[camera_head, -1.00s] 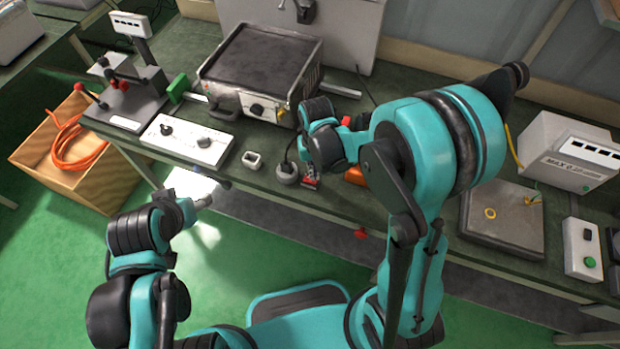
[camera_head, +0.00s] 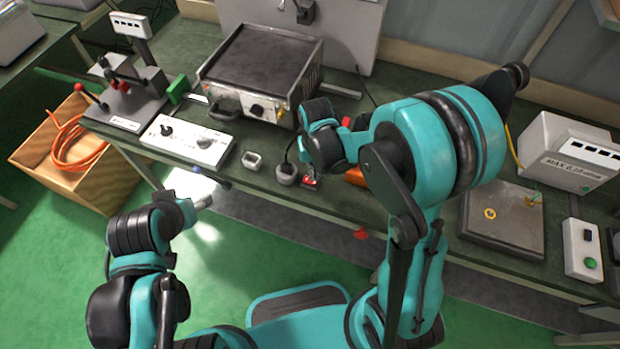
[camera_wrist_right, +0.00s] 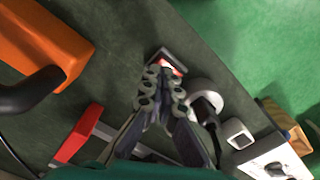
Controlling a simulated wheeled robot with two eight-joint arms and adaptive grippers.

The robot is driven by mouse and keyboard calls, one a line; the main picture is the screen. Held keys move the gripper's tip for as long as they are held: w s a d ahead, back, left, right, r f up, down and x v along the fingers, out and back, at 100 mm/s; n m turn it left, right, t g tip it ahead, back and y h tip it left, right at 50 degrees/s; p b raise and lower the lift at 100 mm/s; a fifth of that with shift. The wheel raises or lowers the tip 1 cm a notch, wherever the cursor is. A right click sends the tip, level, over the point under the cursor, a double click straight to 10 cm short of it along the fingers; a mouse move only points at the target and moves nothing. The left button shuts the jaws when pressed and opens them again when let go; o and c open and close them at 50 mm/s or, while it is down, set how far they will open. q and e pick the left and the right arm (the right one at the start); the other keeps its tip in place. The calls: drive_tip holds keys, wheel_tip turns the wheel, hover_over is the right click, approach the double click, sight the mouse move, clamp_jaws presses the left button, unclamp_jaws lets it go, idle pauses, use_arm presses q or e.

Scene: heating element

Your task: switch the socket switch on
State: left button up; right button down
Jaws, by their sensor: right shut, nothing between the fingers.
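The socket switch (camera_head: 310,182) is a small red rocker in a dark frame near the table's front edge. In the right wrist view the switch (camera_wrist_right: 172,62) shows a bright red-white glow, just beyond my fingertips. The round grey socket (camera_head: 286,174) beside it holds a black plug with a cord; it also shows in the right wrist view (camera_wrist_right: 207,92). My right gripper (camera_wrist_right: 163,85) is shut and empty, its tips close to the switch; whether they touch it I cannot tell. My left gripper (camera_head: 202,201) is in front of the table, away from the switch; its jaws are unclear.
A hotplate (camera_head: 262,62) stands behind the socket. A white control box (camera_head: 188,142) and a small white square part (camera_head: 251,160) lie to the left. An orange object (camera_wrist_right: 40,40) and a red-ended bar (camera_wrist_right: 80,133) lie near the right gripper.

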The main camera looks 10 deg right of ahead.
drive_tip(key=shift+f+b, duration=1)
drive_tip(key=shift+f, duration=0.1)
idle(0.4)
drive_tip(key=shift+r, duration=0.1)
drive_tip(key=shift+r+p, duration=2.7)
drive_tip(key=shift+r, duration=0.8)
drive_tip(key=shift+f, duration=0.1)
drive_tip(key=s+d+r+t+b, duration=0.4)
drive_tip(key=s+r+t, duration=0.3)
drive_tip(key=s+r, duration=0.3)
drive_tip(key=shift+s+d+r+n, duration=0.15)
drive_tip(key=shift+d+r+n, duration=0.1)
drive_tip(key=shift+d+n, duration=0.15)
